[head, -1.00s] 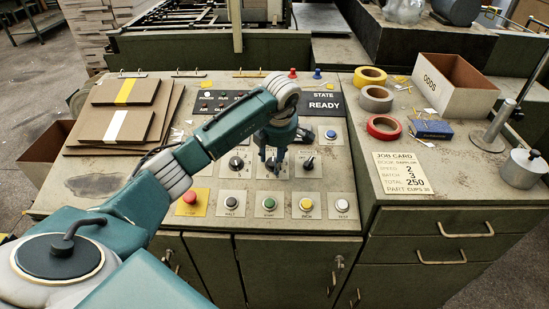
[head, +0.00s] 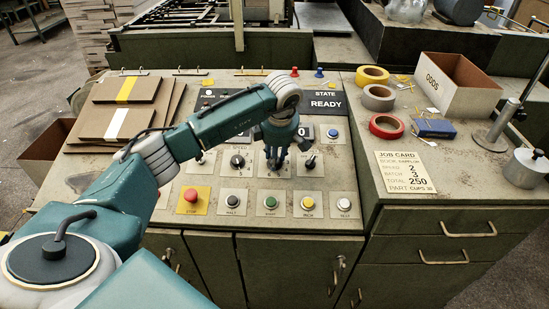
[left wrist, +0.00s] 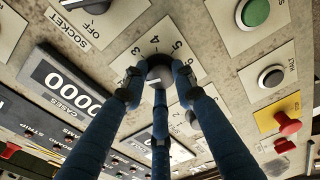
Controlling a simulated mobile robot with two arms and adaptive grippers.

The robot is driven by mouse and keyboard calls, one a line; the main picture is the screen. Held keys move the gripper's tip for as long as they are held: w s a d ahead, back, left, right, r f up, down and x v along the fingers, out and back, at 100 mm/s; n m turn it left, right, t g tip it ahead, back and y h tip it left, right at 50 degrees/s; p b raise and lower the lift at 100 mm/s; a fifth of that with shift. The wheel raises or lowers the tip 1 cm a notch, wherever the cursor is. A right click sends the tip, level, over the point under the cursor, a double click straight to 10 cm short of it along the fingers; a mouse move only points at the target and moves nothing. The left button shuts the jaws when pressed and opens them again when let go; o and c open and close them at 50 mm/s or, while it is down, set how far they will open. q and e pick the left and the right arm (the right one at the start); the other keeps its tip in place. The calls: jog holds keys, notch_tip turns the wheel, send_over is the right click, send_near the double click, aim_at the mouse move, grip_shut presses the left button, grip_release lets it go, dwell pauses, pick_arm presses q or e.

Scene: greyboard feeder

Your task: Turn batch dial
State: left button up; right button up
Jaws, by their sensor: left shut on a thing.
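The batch dial (left wrist: 160,72) is a dark round knob with a white mark, on a pale plate with numbers around it, in the left wrist view. My left gripper (left wrist: 158,82) is shut on it, with blue fingers around its sides. In the head view the left gripper (head: 275,160) reaches down onto the middle dial of the panel row and mostly hides it. I cannot read which number the dial points to. The job card (head: 404,172) at right shows batch 3. My right gripper is not in view.
The speed dial (head: 237,161) is left of the gripper and the socket dial (head: 310,161) right of it. Below are the red stop button (head: 190,196), green start button (head: 270,202) and other buttons. Tape rolls (head: 386,126) and an open box (head: 456,84) stand at right.

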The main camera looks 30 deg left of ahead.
pick_arm(q)
jog(key=shift+d+m+b, duration=0.15)
jog(key=shift+m, duration=0.7)
jog(key=shift+d+m+b, duration=0.15)
jog(key=shift+m, duration=0.7)
jog(key=shift+d+m, duration=0.1)
jog(key=shift+m, duration=0.2)
jog(key=o, duration=1.2)
jog(key=shift+c, duration=0.2)
jog(key=shift+d, duration=0.1)
jog(key=shift+r, duration=0.1)
jog(key=v, duration=1.2)
jog(key=shift+s, duration=0.15)
